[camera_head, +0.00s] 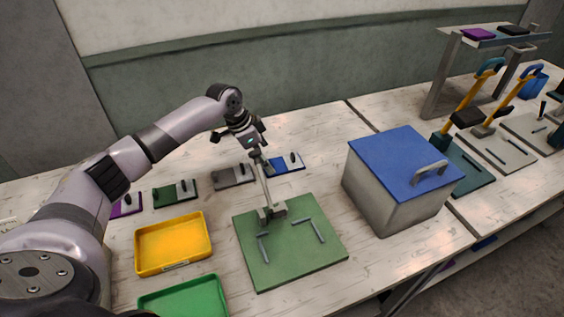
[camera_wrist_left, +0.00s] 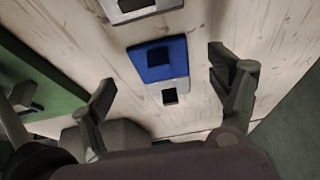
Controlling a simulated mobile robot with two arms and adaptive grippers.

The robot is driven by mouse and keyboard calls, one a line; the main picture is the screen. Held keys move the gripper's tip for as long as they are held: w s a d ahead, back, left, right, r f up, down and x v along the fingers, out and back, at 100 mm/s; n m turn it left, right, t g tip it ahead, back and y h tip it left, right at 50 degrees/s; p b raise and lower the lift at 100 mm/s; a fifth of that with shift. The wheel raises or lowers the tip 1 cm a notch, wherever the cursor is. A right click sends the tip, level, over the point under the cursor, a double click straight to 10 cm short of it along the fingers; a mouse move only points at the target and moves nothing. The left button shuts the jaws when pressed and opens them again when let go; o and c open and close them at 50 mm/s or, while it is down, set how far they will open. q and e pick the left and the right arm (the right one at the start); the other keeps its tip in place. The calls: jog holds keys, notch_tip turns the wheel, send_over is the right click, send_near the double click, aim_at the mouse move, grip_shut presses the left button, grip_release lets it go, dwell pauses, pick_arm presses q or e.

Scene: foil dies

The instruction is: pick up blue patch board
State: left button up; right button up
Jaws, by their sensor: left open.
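The blue patch board (camera_head: 284,165) lies flat on the pale wooden table, at the right end of a row of similar boards, with a small black block on it. In the left wrist view the blue board (camera_wrist_left: 150,70) shows a dark square, and a pale section with another dark square adjoins it. My left gripper (camera_head: 246,140) is open above the table, up and left of the blue board in the head view. In the wrist view its fingers (camera_wrist_left: 160,72) appear on either side of the board, apart from it. My right gripper is not in view.
Grey (camera_head: 233,177), green (camera_head: 170,196) and purple (camera_head: 127,206) boards lie left of it. A green mat (camera_head: 275,265) with an upright metal lever stands in front. A blue-lidded box (camera_head: 385,200) stands right. Yellow (camera_head: 150,263) and green (camera_head: 185,303) trays are front left.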

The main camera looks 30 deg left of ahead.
pick_arm(q)
jog(key=x, duration=0.2)
jog(key=shift+f, duration=0.4)
jog(key=shift+s+a, duration=0.1)
jog(key=shift+c, duration=0.6)
jog(key=c, duration=1.1)
jog(key=shift+r, duration=0.1)
